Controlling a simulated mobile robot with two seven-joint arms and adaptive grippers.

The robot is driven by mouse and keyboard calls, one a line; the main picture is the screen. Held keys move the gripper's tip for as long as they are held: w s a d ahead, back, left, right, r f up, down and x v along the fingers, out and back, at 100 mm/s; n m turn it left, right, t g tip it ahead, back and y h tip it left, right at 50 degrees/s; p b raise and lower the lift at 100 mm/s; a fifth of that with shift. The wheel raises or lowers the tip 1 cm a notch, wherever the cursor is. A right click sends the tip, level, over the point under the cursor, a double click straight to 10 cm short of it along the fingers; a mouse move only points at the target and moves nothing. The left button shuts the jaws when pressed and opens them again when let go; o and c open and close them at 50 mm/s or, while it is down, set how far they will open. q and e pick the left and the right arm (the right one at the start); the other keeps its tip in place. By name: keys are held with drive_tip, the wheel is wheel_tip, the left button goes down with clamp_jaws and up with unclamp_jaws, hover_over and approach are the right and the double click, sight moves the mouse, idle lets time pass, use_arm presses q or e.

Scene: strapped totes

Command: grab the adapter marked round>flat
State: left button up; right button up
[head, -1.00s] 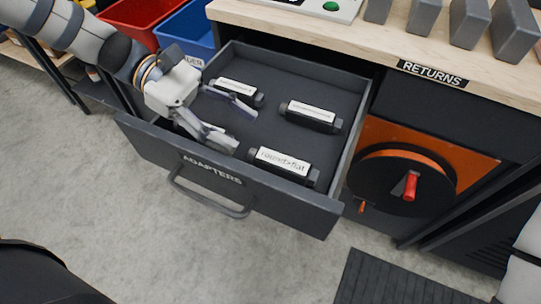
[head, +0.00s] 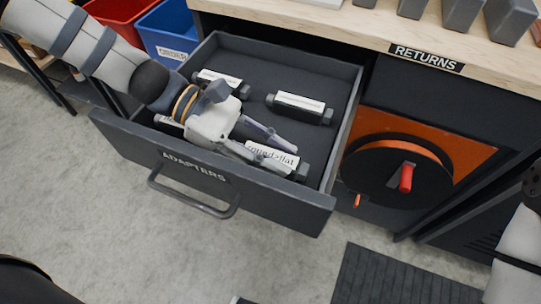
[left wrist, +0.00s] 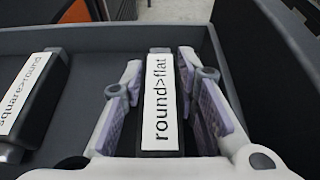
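The adapter marked round>flat (left wrist: 160,100) is a dark block with a white label. It lies in the open drawer and stands between the fingers of my left gripper (left wrist: 160,62) in the left wrist view. The fingers are open around it, with a clear gap on the left; the right finger is very close, and I cannot tell whether it touches. In the head view my left gripper (head: 277,154) reaches into the drawer over the round>flat adapter (head: 284,156), partly covering it. An adapter marked square>round (left wrist: 25,95) lies to its left in the wrist view. My right gripper is out of view.
The drawer (head: 255,208) marked ADAPTERS is pulled out, its walls around the gripper. Other adapters lie at its back (head: 300,106), back left (head: 222,80) and left (head: 168,122). The RETURNS counter (head: 370,30) overhangs behind. A reel (head: 395,168) is at right.

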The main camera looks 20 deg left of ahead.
use_arm(q)
clamp_jaws()
drive_tip(key=shift+r, duration=0.1)
